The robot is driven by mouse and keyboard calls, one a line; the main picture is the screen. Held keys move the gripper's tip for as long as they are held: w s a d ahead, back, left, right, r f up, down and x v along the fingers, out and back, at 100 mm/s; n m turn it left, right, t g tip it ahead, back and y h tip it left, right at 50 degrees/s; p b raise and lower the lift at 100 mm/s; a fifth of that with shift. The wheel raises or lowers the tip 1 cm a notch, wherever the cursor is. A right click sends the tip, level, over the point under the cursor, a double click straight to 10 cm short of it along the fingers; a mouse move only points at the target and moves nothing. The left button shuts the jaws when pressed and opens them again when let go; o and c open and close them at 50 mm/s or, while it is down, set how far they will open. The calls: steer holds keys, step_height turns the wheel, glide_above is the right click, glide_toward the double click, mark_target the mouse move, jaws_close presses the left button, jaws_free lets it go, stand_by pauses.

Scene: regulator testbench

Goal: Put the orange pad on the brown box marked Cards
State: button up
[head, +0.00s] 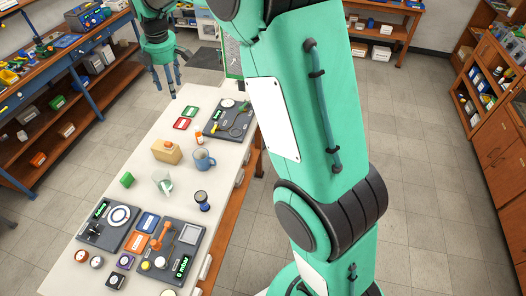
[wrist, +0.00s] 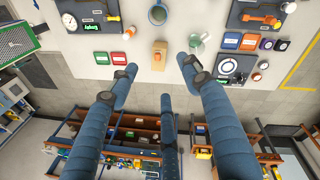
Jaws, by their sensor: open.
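The orange pad (head: 136,241) lies flat on the white table, beside a blue pad, between two dark panels in the near part of the head view. It also shows in the wrist view (wrist: 250,41), right of the blue pad. The brown box (head: 166,151) stands mid-table left of the blue mug; its marking is too small to read. In the wrist view the box (wrist: 160,56) appears between the fingertips, but farther off. My gripper (head: 168,87) is open and empty, raised near the table's far end, away from pad and box.
Dark panels (head: 107,224) flank the orange pad; shelves line the left.

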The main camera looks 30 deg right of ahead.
steer(key=s+d+r+m+t, duration=0.1)
steer(key=s+d+r+m, duration=0.2)
steer(key=s, duration=0.5)
steer(key=s+d+r+m, duration=0.1)
steer(key=s+r+m, duration=0.2)
steer(key=s+r, duration=0.35)
steer(key=s+d+r+m+t, duration=0.1)
steer(key=s+d+r+m, duration=0.15)
steer(key=s, duration=0.65)
steer(key=s+d+f+m, duration=0.1)
steer(key=s+m, duration=0.3)
steer(key=s, duration=0.8)
steer(key=s+d+f+m+t, duration=0.1)
steer(key=s+f+m, duration=0.2)
steer(key=s, duration=0.8)
steer(key=shift+s+d+f+m+t, duration=0.3)
steer(key=shift+s+m, duration=0.1)
steer(key=shift+m, duration=0.65)
step_height(320, 180, down, 16)
steer(key=b, duration=1.6)
steer(key=shift+f, duration=0.15)
